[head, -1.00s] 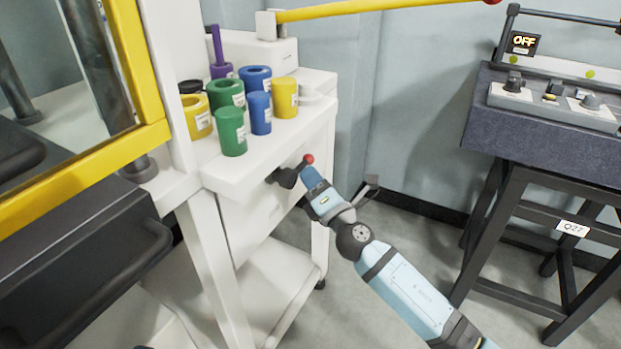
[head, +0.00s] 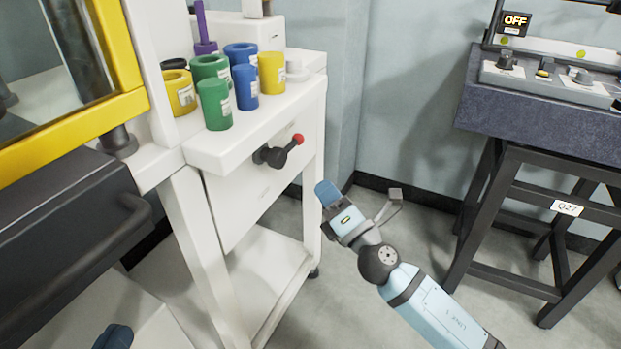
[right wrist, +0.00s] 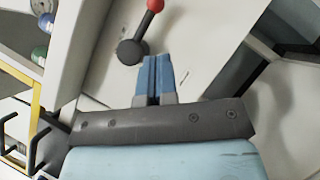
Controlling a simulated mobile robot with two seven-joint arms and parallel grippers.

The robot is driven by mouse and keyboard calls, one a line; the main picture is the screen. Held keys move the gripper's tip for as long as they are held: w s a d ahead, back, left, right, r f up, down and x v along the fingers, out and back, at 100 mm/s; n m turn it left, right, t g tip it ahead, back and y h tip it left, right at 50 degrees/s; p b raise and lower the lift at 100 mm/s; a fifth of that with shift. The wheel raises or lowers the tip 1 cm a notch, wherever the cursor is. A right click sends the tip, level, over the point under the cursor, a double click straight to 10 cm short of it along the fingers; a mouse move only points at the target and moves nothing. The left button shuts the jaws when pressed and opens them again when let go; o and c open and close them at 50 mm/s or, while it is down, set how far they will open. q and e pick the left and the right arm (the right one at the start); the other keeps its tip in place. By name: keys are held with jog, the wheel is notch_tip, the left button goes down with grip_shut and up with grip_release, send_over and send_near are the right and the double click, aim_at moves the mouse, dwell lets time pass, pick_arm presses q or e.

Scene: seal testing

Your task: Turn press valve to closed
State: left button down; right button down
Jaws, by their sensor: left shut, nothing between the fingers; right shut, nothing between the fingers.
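The press valve (head: 272,157) is a black hub and lever with a red knob on the white cabinet's front. Its lever points up and right in the head view. It also shows at the top of the right wrist view (right wrist: 131,50). My right gripper (head: 322,190) is shut and empty, below and right of the valve, apart from it. In the right wrist view its blue fingers (right wrist: 156,62) are together, just beside the black hub. My left gripper (head: 115,336) is at the bottom left edge, mostly cut off, shut and empty.
Several coloured cylinders, one a green cylinder (head: 214,105), stand on the white cabinet top (head: 250,125) above the valve. A yellow-framed machine (head: 130,100) is at the left. Open floor lies between.

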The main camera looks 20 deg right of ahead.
pick_arm(q)
jog(key=shift+w+a+r+m+t+h+b, duration=0.4)
jog(key=shift+w+r+m+h+b, duration=0.15)
jog(key=shift+m+b, duration=0.35)
pick_arm(e)
jog(key=v, duration=0.4)
jog(key=shift+s+f, duration=0.15)
jog(key=shift+s, duration=0.1)
pick_arm(q)
jog(key=shift+f+y, duration=0.15)
jog(key=shift+y, duration=0.1)
